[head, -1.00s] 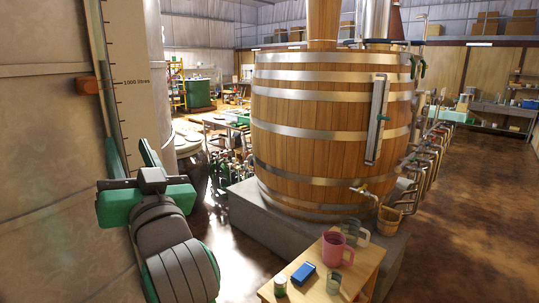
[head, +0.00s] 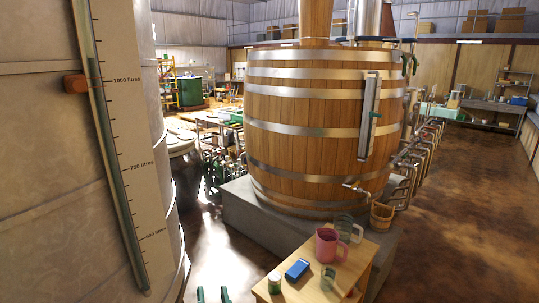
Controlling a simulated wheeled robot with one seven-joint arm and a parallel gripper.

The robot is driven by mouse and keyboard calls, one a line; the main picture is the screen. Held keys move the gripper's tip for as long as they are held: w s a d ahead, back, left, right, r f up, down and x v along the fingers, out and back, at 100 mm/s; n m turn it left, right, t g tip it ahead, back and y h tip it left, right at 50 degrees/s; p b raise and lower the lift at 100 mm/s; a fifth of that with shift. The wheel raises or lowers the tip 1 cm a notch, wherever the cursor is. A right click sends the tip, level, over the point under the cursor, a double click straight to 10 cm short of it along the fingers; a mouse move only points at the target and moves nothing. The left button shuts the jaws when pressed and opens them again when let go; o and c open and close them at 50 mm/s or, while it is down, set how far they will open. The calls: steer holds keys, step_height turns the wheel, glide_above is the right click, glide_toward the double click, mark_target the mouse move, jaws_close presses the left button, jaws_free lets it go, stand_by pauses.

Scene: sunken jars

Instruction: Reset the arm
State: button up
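Only the tips of my gripper (head: 212,295) show, at the bottom edge of the head view. They are two green fingertips standing apart, with nothing visible between them. The rest of my gripper and arm is below the picture. The fingertips appear to the left of a small wooden table and touch nothing that I can see.
The wooden table (head: 258,289) holds a pink jug (head: 327,246), a clear jug (head: 345,226), a small glass (head: 328,279), a blue box (head: 297,269) and a small jar (head: 274,283). A wooden vat (head: 310,150) stands behind. A tall tank (head: 45,180) fills the left.

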steer(key=s+d+f+g+h, duration=0.15)
steer(key=s+d+f, duration=0.25)
steer(key=s+f, duration=0.45)
steer(key=s+d+f+h, duration=0.3)
steer(key=s+d+f, duration=0.2)
steer(key=s+f, duration=0.3)
steer(key=s+d+f, duration=0.2)
steer(key=s, duration=0.8)
steer(key=s+d+f+g+h, duration=0.1)
steer(key=s+d+f, duration=0.1)
steer(key=s, duration=0.8)
steer(key=shift+f, duration=0.5)
